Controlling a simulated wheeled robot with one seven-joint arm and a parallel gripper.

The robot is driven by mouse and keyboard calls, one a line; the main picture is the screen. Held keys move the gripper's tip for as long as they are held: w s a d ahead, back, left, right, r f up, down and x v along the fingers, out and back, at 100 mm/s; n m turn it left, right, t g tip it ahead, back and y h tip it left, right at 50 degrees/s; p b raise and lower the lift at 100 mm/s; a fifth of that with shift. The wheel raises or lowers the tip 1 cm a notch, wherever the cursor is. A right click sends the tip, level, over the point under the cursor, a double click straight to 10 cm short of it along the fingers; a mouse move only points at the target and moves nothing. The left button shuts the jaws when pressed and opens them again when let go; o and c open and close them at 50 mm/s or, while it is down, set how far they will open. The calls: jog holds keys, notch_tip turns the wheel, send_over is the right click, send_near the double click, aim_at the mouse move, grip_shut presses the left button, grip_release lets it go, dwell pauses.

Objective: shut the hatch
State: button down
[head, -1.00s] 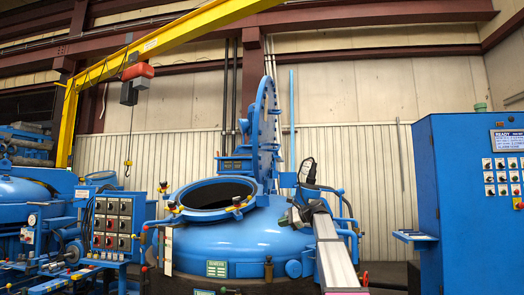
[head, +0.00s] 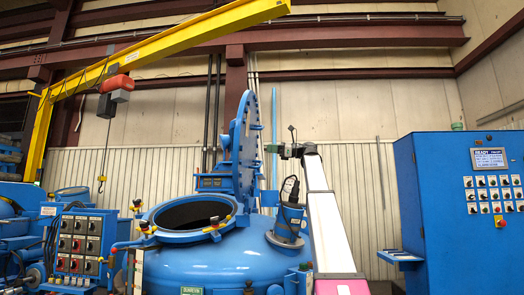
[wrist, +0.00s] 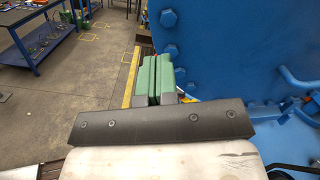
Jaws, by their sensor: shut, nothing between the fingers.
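The hatch (head: 248,140) is a large round blue lid with bolts around its rim. It stands upright, wide open, behind the dark round opening of the furnace (head: 193,214). My gripper (head: 270,148) is just right of the hatch in the head view, at about mid-height of the lid. In the wrist view my green fingers (wrist: 152,80) are pressed together with nothing between them. The blue bolted hatch (wrist: 235,45) fills the right of that view, close beside the fingers. I cannot tell whether they touch it.
A blue control cabinet (head: 465,200) stands at the right, and a button panel (head: 80,243) at the left. A yellow jib crane (head: 150,45) with a hoist (head: 116,87) hangs above. The wrist view shows open floor and a blue bench (wrist: 45,35).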

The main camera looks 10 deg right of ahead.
aim_at(240, 146)
jog(key=x, duration=1.2)
jog(key=shift+a, duration=0.3)
